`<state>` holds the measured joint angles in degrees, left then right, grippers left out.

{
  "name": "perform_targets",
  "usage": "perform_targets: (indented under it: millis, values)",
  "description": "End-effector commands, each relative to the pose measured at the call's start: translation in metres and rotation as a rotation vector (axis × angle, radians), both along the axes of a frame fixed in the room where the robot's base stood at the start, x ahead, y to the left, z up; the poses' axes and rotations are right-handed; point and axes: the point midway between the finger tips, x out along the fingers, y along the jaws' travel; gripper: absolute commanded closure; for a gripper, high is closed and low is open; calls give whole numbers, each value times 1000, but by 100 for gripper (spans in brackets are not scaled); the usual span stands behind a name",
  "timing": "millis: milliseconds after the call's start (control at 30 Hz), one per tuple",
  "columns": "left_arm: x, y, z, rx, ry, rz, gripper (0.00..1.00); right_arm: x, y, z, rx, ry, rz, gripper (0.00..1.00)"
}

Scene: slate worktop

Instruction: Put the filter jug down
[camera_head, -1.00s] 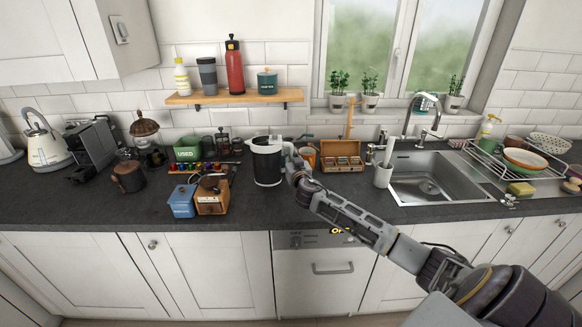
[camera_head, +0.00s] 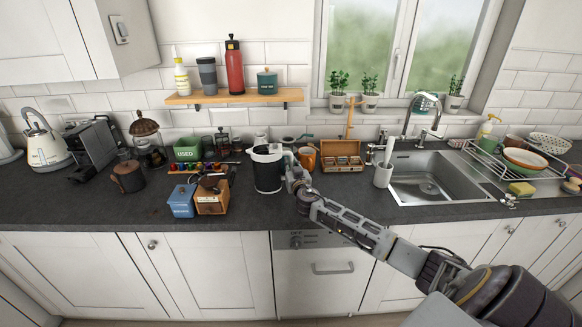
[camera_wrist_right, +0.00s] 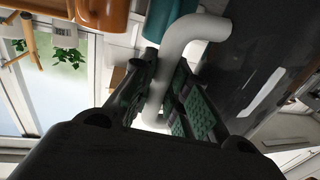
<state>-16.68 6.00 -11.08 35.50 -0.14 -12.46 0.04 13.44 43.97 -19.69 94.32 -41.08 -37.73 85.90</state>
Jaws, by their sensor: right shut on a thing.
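The filter jug (camera_head: 267,172) is a dark, upright jug with a pale rim and a white handle. My right gripper (camera_head: 292,174) is at the jug's right side, shut on the handle. In the right wrist view the white handle (camera_wrist_right: 190,38) passes between the fingers (camera_wrist_right: 165,100), and the dark jug wall fills the right. My left gripper is in neither view.
An orange mug (camera_head: 307,158) and a wooden box (camera_head: 341,161) are behind to the right. The worktop in front of the jug (camera_head: 265,212) is clear.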

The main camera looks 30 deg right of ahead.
Motion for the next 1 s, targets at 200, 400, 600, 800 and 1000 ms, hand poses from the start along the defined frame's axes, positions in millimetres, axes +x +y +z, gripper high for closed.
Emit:
perform_targets:
  millis: [200, 400, 600, 800, 1000]
  values:
    - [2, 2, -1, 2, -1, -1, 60, 0, 0, -1, 0, 1, 0, 67]
    - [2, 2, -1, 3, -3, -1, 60, 0, 0, -1, 0, 0, 0, 62]
    - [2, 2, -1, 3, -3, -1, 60, 0, 0, -1, 0, 0, 0, 62]
    - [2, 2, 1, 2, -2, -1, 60, -2, 1, 1, 0, 0, 0, 62]
    - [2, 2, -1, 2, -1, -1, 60, -12, 5, 0, 1, 1, 1, 62]
